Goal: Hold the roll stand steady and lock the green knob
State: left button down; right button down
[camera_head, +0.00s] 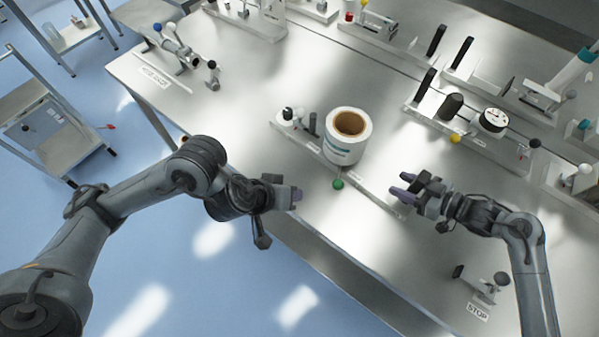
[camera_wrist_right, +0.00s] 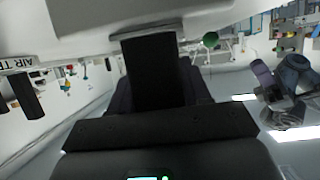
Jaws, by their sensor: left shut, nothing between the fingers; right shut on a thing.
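The roll stand (camera_head: 375,187) is a long pale base on the steel bench, with a white roll (camera_head: 343,152) with a brown core upright on it. The green knob (camera_head: 338,184) sticks out at the stand's front side, and shows in the right wrist view (camera_wrist_right: 210,40). My left gripper (camera_head: 297,195) is shut and empty, to the left of the green knob and apart from it. My right gripper (camera_head: 403,186) is shut on the right end of the stand's base; the exact grip is partly hidden. The left gripper also shows in the right wrist view (camera_wrist_right: 264,76).
Small fittings (camera_head: 290,118) stand at the stand's left end. A gauge block (camera_head: 492,121) and black posts stand behind to the right. A STOP fixture (camera_head: 485,285) sits at the front right. The bench's front edge (camera_head: 330,243) runs below; bare bench lies left of the stand.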

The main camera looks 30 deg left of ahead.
jog(key=shift+s+f+p, duration=0.2)
jog(key=shift+f+p, duration=0.1)
jog(key=shift+p, duration=0.1)
dwell(0.5)
jog(key=c, duration=0.5)
grip_release()
jog(key=shift+s+d+r, duration=0.1)
jog(key=shift+s, duration=0.05)
jog(key=shift+o, duration=0.3)
jog(key=shift+r, duration=0.1)
jog(key=shift+r, duration=0.1)
jog(key=v, duration=1.2)
